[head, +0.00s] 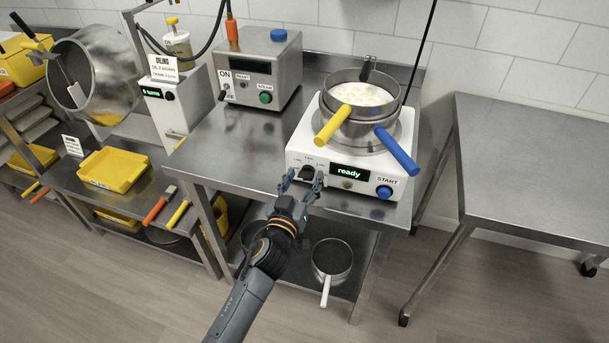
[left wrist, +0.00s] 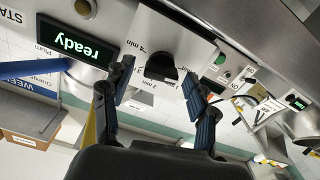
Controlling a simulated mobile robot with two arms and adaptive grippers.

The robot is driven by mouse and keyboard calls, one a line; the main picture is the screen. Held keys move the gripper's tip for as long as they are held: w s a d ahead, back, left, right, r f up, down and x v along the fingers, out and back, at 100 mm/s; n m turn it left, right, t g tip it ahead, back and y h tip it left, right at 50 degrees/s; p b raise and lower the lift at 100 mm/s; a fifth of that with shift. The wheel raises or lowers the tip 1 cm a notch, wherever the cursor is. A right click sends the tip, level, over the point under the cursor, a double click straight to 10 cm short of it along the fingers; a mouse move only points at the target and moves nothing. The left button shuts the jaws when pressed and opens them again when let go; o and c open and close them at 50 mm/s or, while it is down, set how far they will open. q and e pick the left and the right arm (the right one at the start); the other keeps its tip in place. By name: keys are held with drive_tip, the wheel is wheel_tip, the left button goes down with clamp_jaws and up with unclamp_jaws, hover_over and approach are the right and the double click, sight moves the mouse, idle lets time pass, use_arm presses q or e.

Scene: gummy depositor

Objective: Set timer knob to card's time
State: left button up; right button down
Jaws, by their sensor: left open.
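The black timer knob (head: 307,172) is on the left front of the white cooker (head: 345,150), left of a display (head: 349,172) reading "ready". In the left wrist view, upside down, the knob (left wrist: 161,68) sits amid small minute labels; its exact setting is hard to tell. My left gripper (head: 303,184) is open in front of the knob. Its fingers (left wrist: 160,100) are spread to either side of the knob, with no clear contact. A white card (head: 163,69) stands at the left machine, its print too small to read surely. My right gripper is not in view.
A blue START button (head: 384,192) is right of the display. A pot (head: 358,100) with yellow (head: 332,125) and blue (head: 396,151) handles sits on the cooker. A control box (head: 262,68) stands behind left. The right steel table (head: 535,150) is bare.

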use_arm(q)
drive_tip(key=shift+w+d, duration=0.15)
drive_tip(key=shift+w, duration=0.3)
drive_tip(key=c, duration=1.1)
drive_tip(key=shift+c, duration=0.2)
